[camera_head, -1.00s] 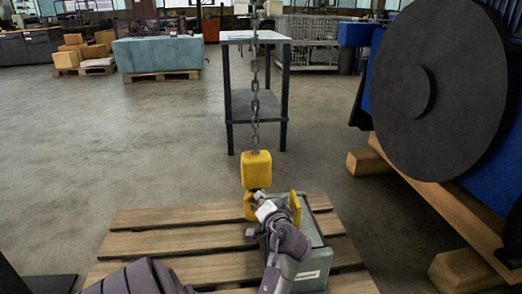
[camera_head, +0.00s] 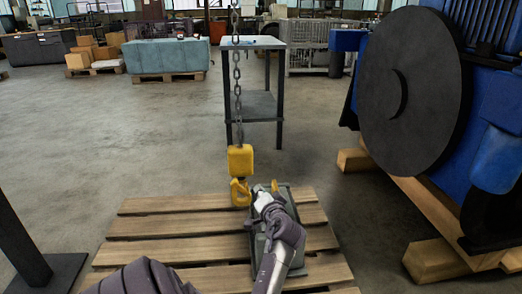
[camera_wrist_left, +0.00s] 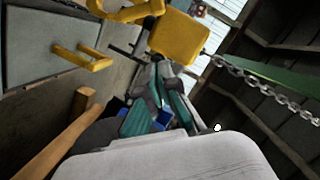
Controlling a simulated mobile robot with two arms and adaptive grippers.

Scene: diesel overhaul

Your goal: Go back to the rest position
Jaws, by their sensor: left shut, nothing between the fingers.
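My left gripper (camera_head: 260,191) is over the far end of a grey-green box (camera_head: 308,258) on a wooden pallet (camera_head: 150,227). Its fingers are shut and empty; they show in the left wrist view (camera_wrist_left: 152,112). My forearm hides much of the box. A yellow handle (camera_head: 275,186) stands at the box's far end, and a handle (camera_wrist_left: 88,57) also shows in the left wrist view. A yellow hook block (camera_head: 240,160) hangs just left of the gripper, its hook (camera_head: 239,192) low beside the box. I cannot tell whether the hook touches a handle. My right gripper is out of view.
The chain (camera_head: 237,95) hangs down in front of a steel table (camera_head: 255,43). A blue engine with a large dark disc (camera_head: 415,85) stands on timbers at right. A dark post (camera_head: 20,240) stands at the near left. Open floor lies on the left.

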